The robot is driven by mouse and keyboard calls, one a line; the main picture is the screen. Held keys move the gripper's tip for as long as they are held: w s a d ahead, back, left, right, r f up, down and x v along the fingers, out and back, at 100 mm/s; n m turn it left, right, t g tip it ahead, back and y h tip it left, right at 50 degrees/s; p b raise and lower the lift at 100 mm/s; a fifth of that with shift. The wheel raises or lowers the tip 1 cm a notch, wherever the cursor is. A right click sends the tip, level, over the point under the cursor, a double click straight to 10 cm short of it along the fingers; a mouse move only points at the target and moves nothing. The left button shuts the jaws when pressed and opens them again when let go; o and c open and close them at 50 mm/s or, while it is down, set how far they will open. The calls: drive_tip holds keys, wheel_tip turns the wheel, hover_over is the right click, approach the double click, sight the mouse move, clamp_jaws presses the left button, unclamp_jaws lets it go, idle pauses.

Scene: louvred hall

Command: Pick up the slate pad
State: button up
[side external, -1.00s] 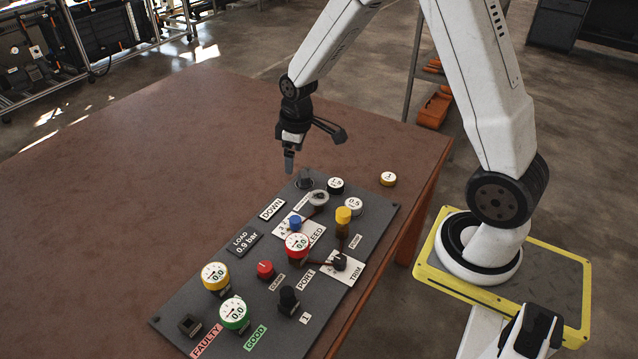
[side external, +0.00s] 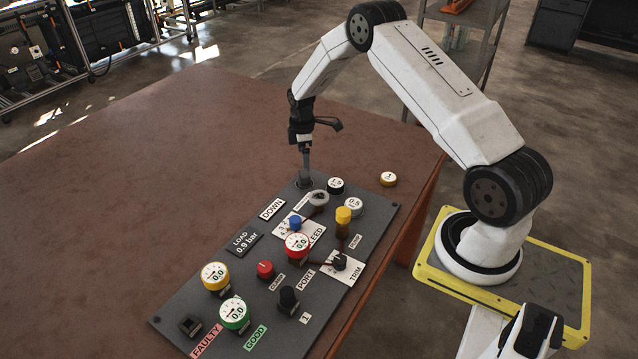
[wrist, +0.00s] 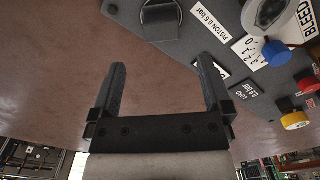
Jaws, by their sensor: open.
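A small dark slate-grey piece (side external: 305,182), which I take for the slate pad, sits at the far end of the grey control panel (side external: 215,325). In the wrist view the pad (wrist: 160,20) shows at the top edge, partly cut off, with a lighter rim around its base. My gripper (side external: 306,165) points down just above the pad in the side view. In the wrist view my gripper (wrist: 161,66) is open, its two fingers apart with nothing between them. The pad lies beyond the fingertips there. Whether a fingertip touches it, I cannot tell.
Near the pad stand a clear-topped knob (side external: 318,197), a black-sided gauge (side external: 336,185) and a blue knob (side external: 295,222). More gauges and knobs crowd the panel's near part. A yellow gauge (side external: 388,179) lies on the brown table (side external: 130,170), which is clear to the left.

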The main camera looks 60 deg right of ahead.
sight(304, 173)
drive_tip(key=shift+f, duration=0.1)
drive_tip(key=shift+f, duration=1.2)
drive_tip(key=shift+f, duration=2.6)
drive_tip(key=c, duration=1.3)
drive_tip(key=shift+r, duration=0.15)
